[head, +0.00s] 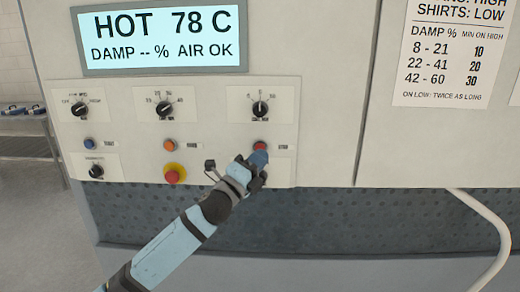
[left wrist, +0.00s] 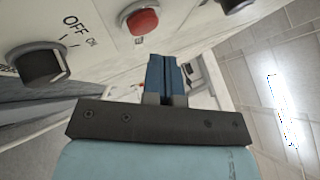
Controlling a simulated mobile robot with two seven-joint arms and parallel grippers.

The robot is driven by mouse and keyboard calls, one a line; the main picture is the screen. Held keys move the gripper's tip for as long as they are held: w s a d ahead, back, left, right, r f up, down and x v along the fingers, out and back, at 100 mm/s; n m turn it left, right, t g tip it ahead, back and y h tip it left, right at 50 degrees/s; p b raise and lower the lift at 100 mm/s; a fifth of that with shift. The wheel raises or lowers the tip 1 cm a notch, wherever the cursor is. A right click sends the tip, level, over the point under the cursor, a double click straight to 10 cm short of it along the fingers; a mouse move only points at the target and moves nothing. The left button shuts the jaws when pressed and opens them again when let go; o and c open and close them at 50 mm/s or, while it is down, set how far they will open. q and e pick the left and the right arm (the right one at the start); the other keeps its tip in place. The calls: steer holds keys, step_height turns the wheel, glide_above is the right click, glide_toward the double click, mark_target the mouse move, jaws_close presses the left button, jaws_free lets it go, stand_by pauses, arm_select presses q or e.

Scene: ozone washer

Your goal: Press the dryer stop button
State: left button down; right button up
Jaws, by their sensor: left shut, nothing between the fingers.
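On the white control panel (head: 215,135), a small red button (head: 260,146) sits below the right-hand dial, with a label beside it that is too blurred to read surely. My left gripper (head: 259,158) is shut and empty, with its blue fingertips just below this button and overlapping its lower edge in the picture. In the left wrist view, a red button (left wrist: 143,22) shows above and slightly left of the shut blue fingers (left wrist: 162,62). My right gripper is not in view.
A red button on a yellow base (head: 173,175) sits lower left of the gripper, below an orange button (head: 169,145). A blue button (head: 89,144) is farther left. Black dials line the panel under the lit display (head: 160,40). A pale hose (head: 490,215) hangs at right.

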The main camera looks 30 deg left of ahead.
arm_select(q)
steer(key=s+d, duration=0.1)
steer(key=s, duration=0.1)
steer(key=s+d, duration=0.1)
steer(key=shift+s+d, duration=0.2)
steer(key=shift+s, duration=0.2)
stand_by(0.6)
steer(key=s+d+f+n+g, duration=0.2)
steer(key=f+n, duration=0.2)
steer(key=f, duration=0.5)
steer(key=s+d+f+n+g+y, duration=0.1)
steer(key=s+d+f+n+g, duration=0.15)
steer(key=f, duration=0.55)
steer(key=s+d+f+n+g, duration=0.2)
steer(key=s+f+n, duration=0.15)
steer(key=f, duration=0.55)
steer(key=s+d+f+n+g, duration=0.1)
steer(key=s+d+f+n, duration=0.2)
steer(key=s+f, duration=0.2)
steer(key=s+d+f+n+g, duration=0.2)
steer(key=s+d+f+n, duration=0.1)
steer(key=s+f, duration=0.3)
steer(key=s+d+f+n+g+h, duration=0.1)
steer(key=s+d+f+n+g, duration=0.1)
steer(key=s+f, duration=0.4)
steer(key=shift+s+d+f+n, duration=0.15)
steer(key=shift+d+f+n, duration=0.55)
steer(key=shift+n, duration=0.5)
steer(key=shift+a, duration=0.15)
